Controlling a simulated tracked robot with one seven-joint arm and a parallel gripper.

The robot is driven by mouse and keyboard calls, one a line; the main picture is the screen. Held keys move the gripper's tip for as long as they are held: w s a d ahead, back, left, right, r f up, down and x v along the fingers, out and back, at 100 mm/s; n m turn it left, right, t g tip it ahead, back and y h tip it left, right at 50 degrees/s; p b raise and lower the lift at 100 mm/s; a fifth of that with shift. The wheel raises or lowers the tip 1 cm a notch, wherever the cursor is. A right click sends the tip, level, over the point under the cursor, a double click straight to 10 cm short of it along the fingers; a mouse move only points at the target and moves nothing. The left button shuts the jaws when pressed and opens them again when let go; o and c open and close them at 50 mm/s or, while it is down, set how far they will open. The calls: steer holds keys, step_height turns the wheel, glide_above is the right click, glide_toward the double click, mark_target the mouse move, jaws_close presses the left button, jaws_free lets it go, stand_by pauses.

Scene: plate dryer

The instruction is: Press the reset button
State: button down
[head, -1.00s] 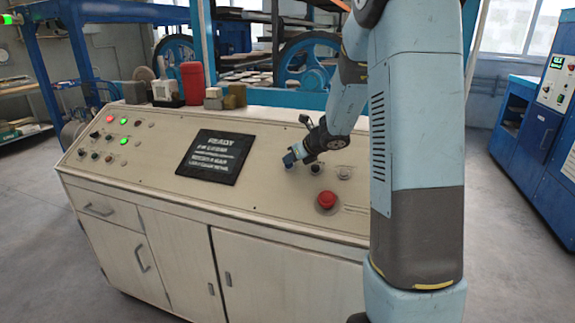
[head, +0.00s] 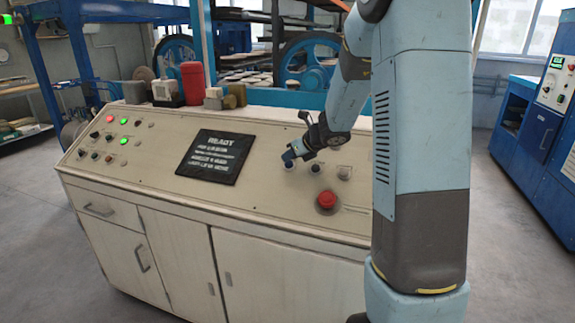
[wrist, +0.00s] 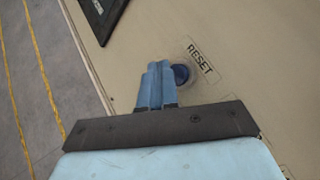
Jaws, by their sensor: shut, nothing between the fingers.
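The reset button is a round blue button (wrist: 181,74) on the beige console top, beside a plate lettered RESET (wrist: 200,60) in the wrist view. My gripper (wrist: 158,68) is shut and empty, its blue fingertips just left of the button and overlapping its edge in the picture. I cannot tell whether they touch it. In the head view my gripper (head: 289,157) is low over the console, and its tip hides much of the blue button (head: 289,167).
The console (head: 270,200) also bears a red mushroom button (head: 327,200), a dark knob (head: 315,169), a black screen (head: 214,157) reading READY, and lit indicators at left (head: 124,142). A red canister (head: 192,83) and small blocks stand along its back edge.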

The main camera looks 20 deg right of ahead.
steer(key=shift+s+a+r, duration=0.25)
steer(key=shift+s+r, duration=0.1)
steer(key=shift+r, duration=0.35)
steer(key=shift+s+a+r, duration=0.25)
steer(key=shift+s+r, duration=0.1)
steer(key=shift+r, duration=0.4)
steer(key=shift+s+a+r, duration=0.25)
steer(key=shift+s+r, duration=0.1)
steer(key=shift+r, duration=0.35)
